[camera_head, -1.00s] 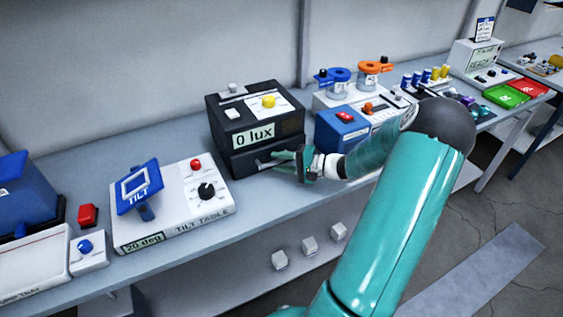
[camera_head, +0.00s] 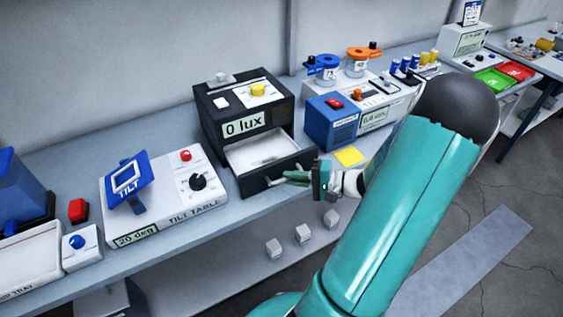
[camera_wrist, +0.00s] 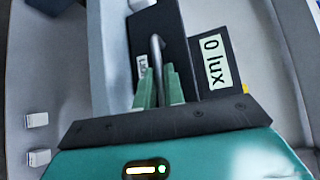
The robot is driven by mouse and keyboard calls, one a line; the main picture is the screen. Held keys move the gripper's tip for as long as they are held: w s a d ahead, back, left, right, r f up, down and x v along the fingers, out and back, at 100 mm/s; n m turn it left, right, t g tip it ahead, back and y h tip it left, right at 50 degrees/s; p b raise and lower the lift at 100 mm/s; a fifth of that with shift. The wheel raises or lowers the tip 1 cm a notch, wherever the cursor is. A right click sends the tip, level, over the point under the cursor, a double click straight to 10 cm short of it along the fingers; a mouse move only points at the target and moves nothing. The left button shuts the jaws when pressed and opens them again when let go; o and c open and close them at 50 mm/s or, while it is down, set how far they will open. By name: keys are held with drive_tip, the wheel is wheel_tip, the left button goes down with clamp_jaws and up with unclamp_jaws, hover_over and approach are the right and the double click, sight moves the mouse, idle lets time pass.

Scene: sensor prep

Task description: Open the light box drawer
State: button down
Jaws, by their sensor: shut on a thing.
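The light box (camera_head: 246,108) is a black box with a "0 lux" display, standing on the bench in the head view. It also shows in the wrist view (camera_wrist: 204,30). Its drawer (camera_head: 262,150) is pulled out toward the front, with a pale, empty-looking inside. My gripper (camera_head: 290,178) is at the drawer's front and shut on the drawer handle. In the wrist view the gripper fingers (camera_wrist: 158,86) close around the grey bar handle (camera_wrist: 156,46). The fingers hide part of the handle.
The white tilt table (camera_head: 165,195) stands left of the light box. A blue box (camera_head: 332,122) and a yellow note (camera_head: 349,156) are to the right. Several small pale cubes (camera_head: 303,234) lie on the lower shelf. The space in front of the bench is clear.

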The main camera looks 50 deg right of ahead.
drive_tip(key=shift+s+a, duration=0.2)
drive_tip(key=shift+s, duration=0.65)
drive_tip(key=c, duration=1.5)
unclamp_jaws()
drive_tip(key=v, duration=1.3)
drive_tip(key=shift+s+d, duration=0.2)
drive_tip(key=shift+s, duration=0.1)
